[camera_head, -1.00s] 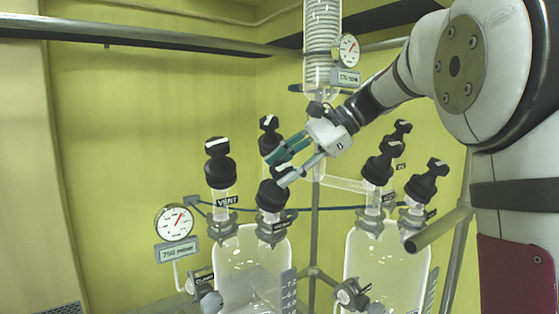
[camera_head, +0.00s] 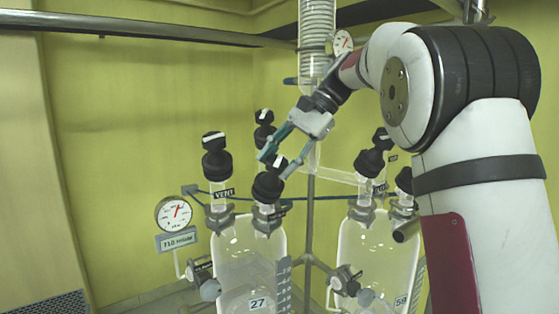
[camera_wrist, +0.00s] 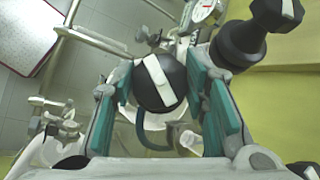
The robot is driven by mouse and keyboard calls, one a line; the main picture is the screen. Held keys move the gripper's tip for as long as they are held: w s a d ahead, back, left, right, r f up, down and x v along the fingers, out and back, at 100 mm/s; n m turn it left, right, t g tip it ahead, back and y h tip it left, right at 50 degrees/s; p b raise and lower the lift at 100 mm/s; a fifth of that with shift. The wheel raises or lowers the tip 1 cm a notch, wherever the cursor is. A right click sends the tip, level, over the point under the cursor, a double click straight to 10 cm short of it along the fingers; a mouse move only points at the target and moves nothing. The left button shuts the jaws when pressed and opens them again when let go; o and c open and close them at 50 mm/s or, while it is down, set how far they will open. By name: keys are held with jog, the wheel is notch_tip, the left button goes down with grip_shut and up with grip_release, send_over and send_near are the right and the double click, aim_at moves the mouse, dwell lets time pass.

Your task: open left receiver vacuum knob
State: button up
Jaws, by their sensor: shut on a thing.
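The vacuum knob is a black knob (camera_head: 267,187) with a white stripe, on the front neck of the left glass receiver (camera_head: 240,262). My gripper (camera_head: 276,162) comes down on it from the upper right, with a teal-padded finger on either side of its top. In the wrist view the knob's round black top (camera_wrist: 178,72) sits between the two teal pads of my gripper (camera_wrist: 163,88). Its white stripe runs slightly diagonal, close to upright in that picture.
The black VENT knob (camera_head: 216,160) stands close on the left, and another black knob (camera_head: 263,133) stands behind.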

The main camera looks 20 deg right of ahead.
aim_at(280, 160)
jog(key=shift+f, duration=0.1)
jog(key=o, duration=1.1)
jog(key=shift+o, duration=0.2)
jog(key=v, duration=0.5)
jog(key=s+d, duration=0.1)
jog(key=d, duration=1.1)
